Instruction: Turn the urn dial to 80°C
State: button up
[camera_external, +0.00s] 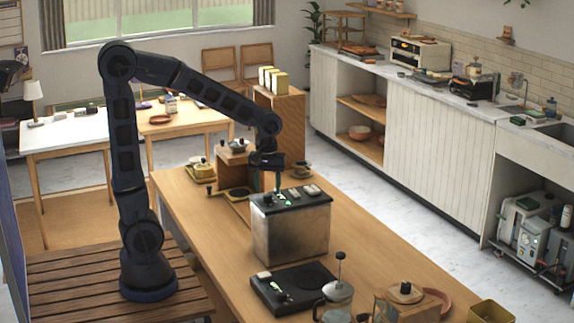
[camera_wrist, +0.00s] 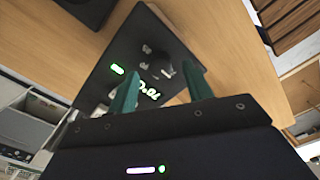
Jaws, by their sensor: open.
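The urn (camera_external: 290,232) is a metal box with a black top panel, standing on the wooden table. In the wrist view its black panel (camera_wrist: 130,42) carries a dark round dial (camera_wrist: 164,69), a green light and a lit readout (camera_wrist: 149,90) that looks like 70°C, seen tilted. My gripper (camera_external: 277,188) points down at the back left of the urn's top. In the wrist view its two green fingers (camera_wrist: 162,73) are apart, one on either side of the dial. Whether they touch the dial cannot be told. The dial is too small to make out in the external view.
A black flat device (camera_external: 292,289) and a French press (camera_external: 338,292) stand in front of the urn. A wooden stand (camera_external: 230,172) with a pot is behind it, to the left. The tabletop right of the urn is clear.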

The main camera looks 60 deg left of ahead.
jog(key=shift+f, duration=1.1)
jog(key=shift+c, duration=0.4)
jog(key=c, duration=0.9)
jog(key=shift+m, duration=0.3)
jog(key=m, duration=0.5)
jog(key=shift+m, duration=0.3)
jog(key=m, duration=0.5)
jog(key=shift+m, duration=0.4)
